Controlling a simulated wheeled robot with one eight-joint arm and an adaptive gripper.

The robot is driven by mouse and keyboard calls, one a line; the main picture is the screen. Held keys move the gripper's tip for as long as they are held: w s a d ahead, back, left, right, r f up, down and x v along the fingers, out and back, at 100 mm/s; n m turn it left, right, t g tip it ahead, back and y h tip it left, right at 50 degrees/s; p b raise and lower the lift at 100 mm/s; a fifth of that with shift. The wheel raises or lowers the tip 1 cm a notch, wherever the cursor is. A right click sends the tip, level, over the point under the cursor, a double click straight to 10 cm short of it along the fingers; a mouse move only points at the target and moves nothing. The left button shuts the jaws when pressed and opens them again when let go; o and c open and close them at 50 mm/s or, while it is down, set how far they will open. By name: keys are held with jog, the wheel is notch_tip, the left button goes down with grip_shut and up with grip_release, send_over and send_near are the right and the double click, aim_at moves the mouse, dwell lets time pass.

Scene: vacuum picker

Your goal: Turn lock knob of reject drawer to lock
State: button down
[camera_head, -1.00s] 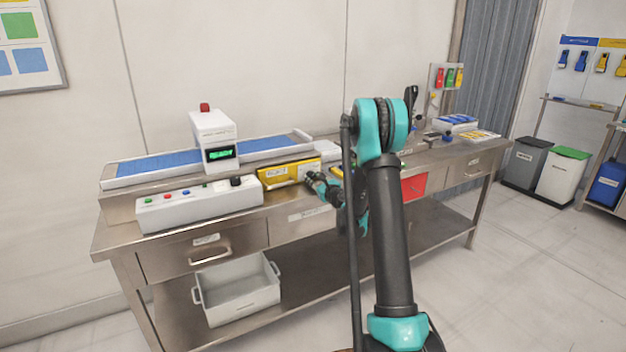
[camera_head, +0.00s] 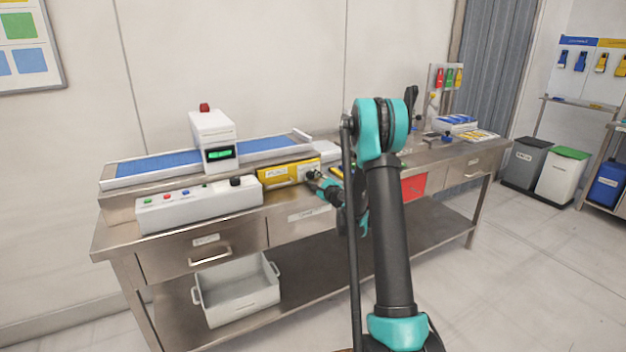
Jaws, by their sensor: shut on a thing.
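The yellow reject drawer (camera_head: 283,175) is set at the front of the bench, right of the white control box. It looks closed, with a white label on its front. My gripper (camera_head: 311,177) is at the right end of the yellow front and is shut on the lock knob there. The knob is hidden by the gripper fingers, so its angle cannot be told. My teal and dark arm covers the bench just right of the gripper.
The control box (camera_head: 200,204) with coloured buttons and a dark knob stands close on the left. A conveyor with a blue belt (camera_head: 158,167) and a white detector unit (camera_head: 213,138) is behind. A red bin (camera_head: 413,187) is right of my arm. A grey tray (camera_head: 238,290) sits on the lower shelf.

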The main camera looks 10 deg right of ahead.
jog(key=shift+n, duration=0.5)
jog(key=c, duration=1.2)
grip_release()
